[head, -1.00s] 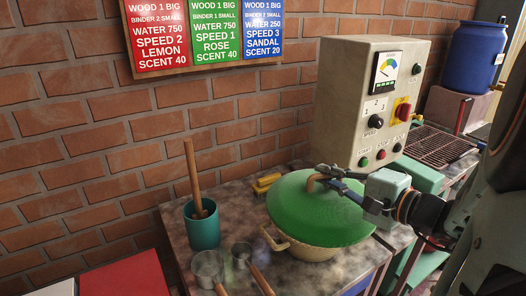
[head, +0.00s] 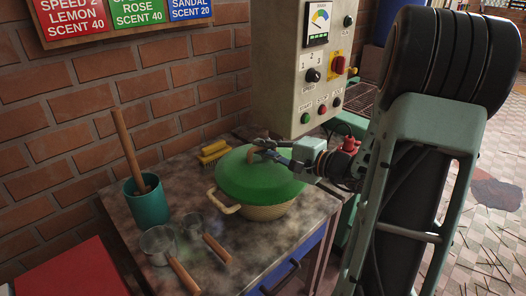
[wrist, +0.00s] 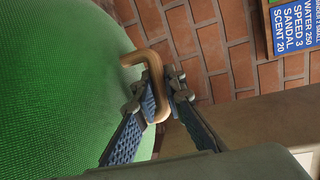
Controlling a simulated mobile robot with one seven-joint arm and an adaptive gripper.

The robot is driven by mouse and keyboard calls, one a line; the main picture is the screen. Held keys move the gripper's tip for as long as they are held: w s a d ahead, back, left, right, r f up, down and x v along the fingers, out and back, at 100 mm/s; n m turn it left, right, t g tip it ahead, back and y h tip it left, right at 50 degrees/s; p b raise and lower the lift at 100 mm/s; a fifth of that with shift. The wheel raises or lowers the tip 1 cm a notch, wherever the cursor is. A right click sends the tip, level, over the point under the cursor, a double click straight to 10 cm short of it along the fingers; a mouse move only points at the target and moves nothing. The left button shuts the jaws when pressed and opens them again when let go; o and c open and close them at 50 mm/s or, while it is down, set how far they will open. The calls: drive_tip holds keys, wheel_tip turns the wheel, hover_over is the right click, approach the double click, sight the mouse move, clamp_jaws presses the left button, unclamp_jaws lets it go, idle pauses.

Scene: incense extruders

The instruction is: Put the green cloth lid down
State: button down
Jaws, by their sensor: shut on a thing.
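The green cloth lid (head: 250,178) is a domed disc with a tan loop handle (head: 262,153) on top. It sits over a cream pot (head: 262,212) with side handles; whether it rests fully on the rim is hard to tell. My gripper (head: 268,149) is at the lid's top, shut on the handle. In the wrist view the fingers (wrist: 165,95) close around one leg of the tan handle (wrist: 148,60), and the green woven surface (wrist: 60,80) fills the left side.
A teal cup (head: 147,205) with a wooden stick, metal scoops (head: 160,243) and a yellow brush (head: 213,150) are on the stained tabletop (head: 205,262). A control box (head: 290,70) stands behind the pot. A red surface (head: 70,275) is at lower left.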

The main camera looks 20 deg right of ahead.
drive_tip(key=shift+r, duration=0.1)
drive_tip(key=shift+f, duration=0.25)
drive_tip(key=c, duration=2)
unclamp_jaws()
drive_tip(key=shift+r, duration=0.1)
drive_tip(key=shift+r, duration=0.1)
drive_tip(key=shift+r, duration=0.2)
drive_tip(key=v, duration=1.2)
drive_tip(key=shift+f, duration=0.15)
